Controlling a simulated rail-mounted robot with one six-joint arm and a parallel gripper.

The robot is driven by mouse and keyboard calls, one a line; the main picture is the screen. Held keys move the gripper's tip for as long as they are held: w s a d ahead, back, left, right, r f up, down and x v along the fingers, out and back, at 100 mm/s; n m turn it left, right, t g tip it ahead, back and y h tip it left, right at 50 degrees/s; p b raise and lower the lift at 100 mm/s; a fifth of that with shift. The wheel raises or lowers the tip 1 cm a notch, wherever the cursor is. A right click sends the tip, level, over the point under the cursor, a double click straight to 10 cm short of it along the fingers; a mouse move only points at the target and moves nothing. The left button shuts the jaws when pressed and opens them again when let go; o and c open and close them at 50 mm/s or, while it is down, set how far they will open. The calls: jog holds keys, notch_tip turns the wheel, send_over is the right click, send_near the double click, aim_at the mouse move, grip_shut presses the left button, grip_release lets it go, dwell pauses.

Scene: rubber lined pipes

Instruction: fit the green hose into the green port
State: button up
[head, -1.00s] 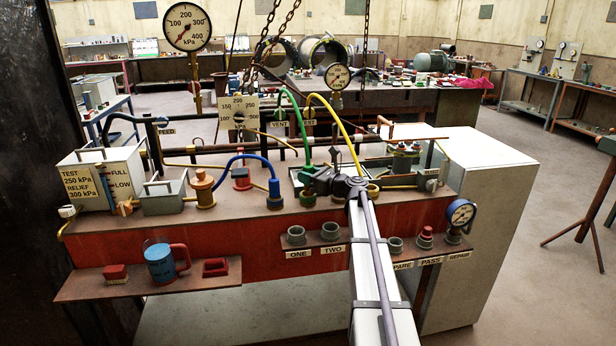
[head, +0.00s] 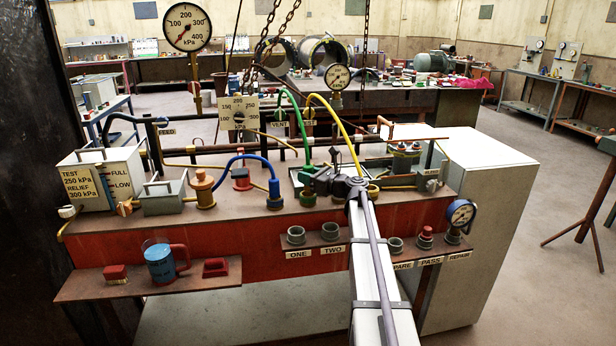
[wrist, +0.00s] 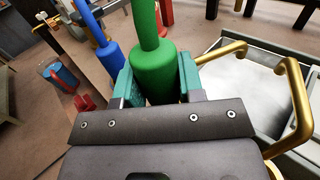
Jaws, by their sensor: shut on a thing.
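The green hose (head: 298,110) arches down to a thick green end piece (head: 307,158) at the bench's back middle. My gripper (head: 309,178) is shut on this end piece. In the wrist view the green end (wrist: 154,72) stands between my two teal finger pads, roughly upright. A green ring, which looks like the green port (head: 307,199), shows just below my gripper in the head view. My fingers partly cover the space between them, so I cannot tell whether the end touches the port. The wrist view hides the port behind my gripper.
The blue hose (head: 240,158) stands close on the left, its end in a blue fitting (head: 274,196). The yellow hose (head: 346,127) comes down just right of my gripper. A metal tray with brass handles (wrist: 225,75) lies close beside my gripper in the wrist view.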

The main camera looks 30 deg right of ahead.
aim_at(308, 190)
jog(key=shift+f+b, duration=1.85)
jog(key=shift+f, duration=0.05)
jog(key=o, duration=1.1)
jog(key=v, duration=1.1)
